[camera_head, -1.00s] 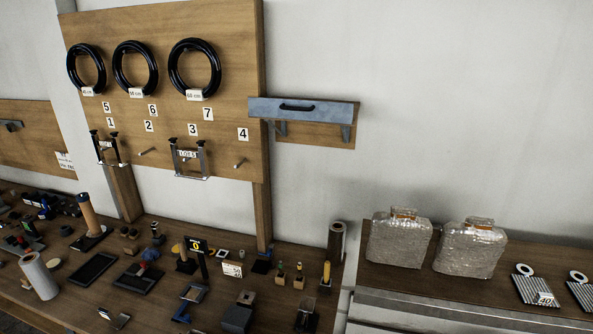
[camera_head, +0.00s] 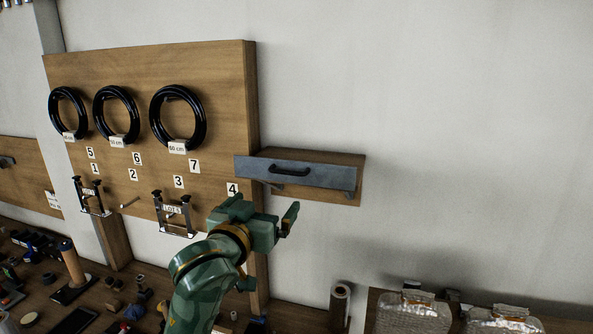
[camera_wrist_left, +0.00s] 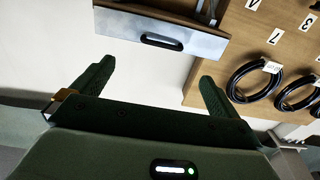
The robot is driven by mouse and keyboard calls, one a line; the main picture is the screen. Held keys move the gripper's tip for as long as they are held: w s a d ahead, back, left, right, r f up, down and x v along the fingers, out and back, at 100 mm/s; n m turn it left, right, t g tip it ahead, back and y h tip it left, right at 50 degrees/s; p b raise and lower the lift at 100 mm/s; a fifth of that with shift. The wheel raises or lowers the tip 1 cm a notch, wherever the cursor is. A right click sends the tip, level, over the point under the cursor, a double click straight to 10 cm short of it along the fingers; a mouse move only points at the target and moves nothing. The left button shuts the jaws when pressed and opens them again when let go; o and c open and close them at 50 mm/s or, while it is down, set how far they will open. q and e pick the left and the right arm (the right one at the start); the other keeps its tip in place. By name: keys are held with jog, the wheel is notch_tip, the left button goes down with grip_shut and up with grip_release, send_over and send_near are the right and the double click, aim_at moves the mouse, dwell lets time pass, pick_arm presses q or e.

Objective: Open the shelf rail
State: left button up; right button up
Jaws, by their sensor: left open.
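The shelf rail (camera_head: 310,173) is a grey-blue front bar on a small wooden wall shelf (camera_head: 346,178), right of the pegboard. A dark handle (camera_head: 289,168) sits on the rail's face. In the left wrist view the rail (camera_wrist_left: 199,44) and its handle (camera_wrist_left: 161,41) appear at the top, beyond the fingers. My left gripper (camera_head: 264,215) is open and empty, below the rail and apart from it. In the left wrist view its two fingers (camera_wrist_left: 152,85) are spread wide. My right gripper is not in view.
A wooden pegboard (camera_head: 225,100) with black hoses (camera_head: 178,117) and number labels stands left of the shelf. A cluttered bench runs below. Wrapped bags (camera_head: 412,312) sit at lower right. The wall right of the shelf is clear.

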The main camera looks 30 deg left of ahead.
pick_arm(q)
jog(key=p, duration=0.2)
send_near(286, 173)
jog(key=w, duration=0.3)
jog(key=x, duration=0.5)
jog(key=shift+a+p, duration=0.4)
jog(key=shift+w+a, duration=0.1)
jog(key=shift+w, duration=0.4)
jog(key=c, duration=0.7)
jog(key=shift+f, duration=0.1)
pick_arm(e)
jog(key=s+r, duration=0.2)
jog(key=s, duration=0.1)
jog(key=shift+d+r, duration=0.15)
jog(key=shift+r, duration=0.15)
